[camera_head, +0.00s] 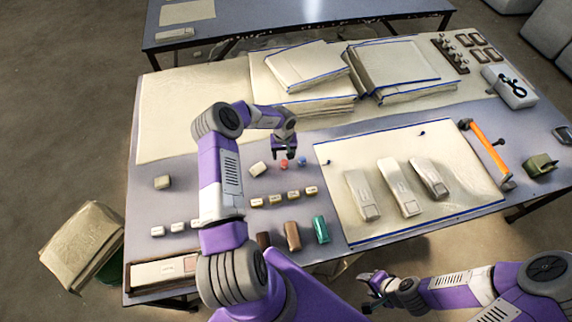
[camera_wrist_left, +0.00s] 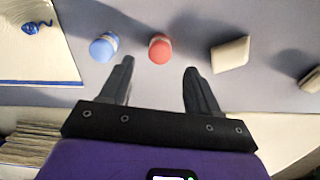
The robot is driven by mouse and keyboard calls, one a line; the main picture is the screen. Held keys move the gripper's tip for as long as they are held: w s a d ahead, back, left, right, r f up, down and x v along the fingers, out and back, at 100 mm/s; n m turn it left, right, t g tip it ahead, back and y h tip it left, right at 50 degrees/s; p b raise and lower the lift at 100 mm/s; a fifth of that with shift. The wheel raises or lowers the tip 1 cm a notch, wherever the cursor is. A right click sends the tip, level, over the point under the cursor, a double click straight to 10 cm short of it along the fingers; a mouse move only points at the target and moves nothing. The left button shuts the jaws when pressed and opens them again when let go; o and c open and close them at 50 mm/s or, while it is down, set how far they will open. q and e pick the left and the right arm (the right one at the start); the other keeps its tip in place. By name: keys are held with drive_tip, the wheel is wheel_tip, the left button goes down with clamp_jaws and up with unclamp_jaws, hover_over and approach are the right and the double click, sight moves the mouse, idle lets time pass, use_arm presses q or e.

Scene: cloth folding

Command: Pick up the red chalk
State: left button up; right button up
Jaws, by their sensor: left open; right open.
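The red chalk (camera_wrist_left: 160,49) is a small round-topped piece standing on the grey table, seen in the left wrist view just beyond and between my left gripper's fingers. In the head view the red chalk (camera_head: 284,163) shows as a small spot just below the gripper. My left gripper (camera_head: 285,154) is open and empty above the table; in the left wrist view its two dark fingers (camera_wrist_left: 157,78) are spread apart, not touching the chalk. My right gripper (camera_head: 372,285) is low in the head view, off the table's front edge, away from the chalk.
A blue chalk (camera_wrist_left: 103,47) stands close beside the red one, and a cream block (camera_wrist_left: 230,54) lies on its other side. A cream board (camera_head: 440,205) with several blocks lies to the right. Stacked cloths (camera_head: 300,105) lie behind. An orange-handled hammer (camera_head: 485,146) is at the right.

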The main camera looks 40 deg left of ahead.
sight(284, 162)
use_arm(q)
drive_tip(key=shift+s+f, duration=0.15)
drive_tip(key=shift+f, duration=0.2)
drive_tip(key=f, duration=0.4)
drive_tip(key=shift+s+d+f, duration=0.1)
drive_tip(key=shift+d+f, duration=0.2)
drive_tip(key=shift+f, duration=0.05)
clamp_jaws()
wheel_tip(284, 162, up, 10)
drive_tip(key=shift+r+p, duration=0.1)
drive_tip(key=shift+p, duration=0.35)
drive_tip(key=c, duration=0.7)
unclamp_jaws()
drive_tip(key=c, duration=0.3)
